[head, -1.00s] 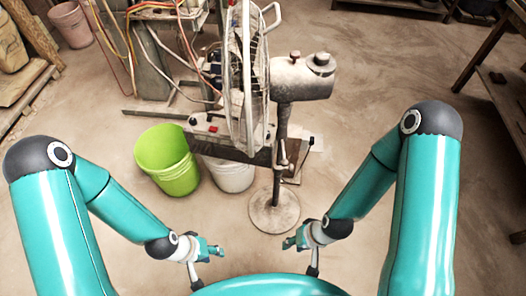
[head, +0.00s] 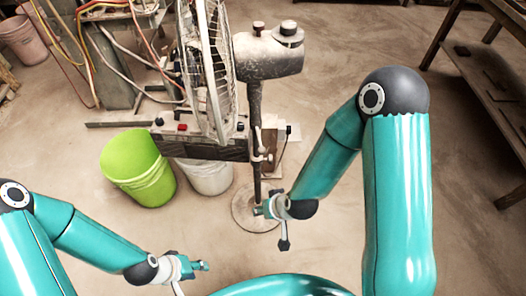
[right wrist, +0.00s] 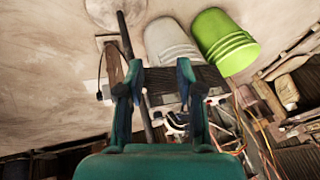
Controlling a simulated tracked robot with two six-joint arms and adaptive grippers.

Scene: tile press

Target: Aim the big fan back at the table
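The big fan's caged head (head: 207,75) is seen nearly edge-on in the head view, facing left. Its grey motor housing (head: 268,60) sits on a dark pole (head: 256,120) above a round floor base (head: 240,212). My right gripper (head: 264,208) overlaps the lower pole in the head view; contact cannot be judged. In the right wrist view the right gripper (right wrist: 162,76) has its fingers apart with nothing clearly between them. The fan base (right wrist: 102,10) is at the top there. My left gripper (head: 198,267) is low, left of the base; its finger opening is unclear.
A green bucket (head: 138,170) and a white bucket (head: 205,178) stand left of the fan pole. A dark wooden table (head: 485,80) is at the right. Cables and machinery (head: 115,60) fill the upper left. Floor behind the fan is open.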

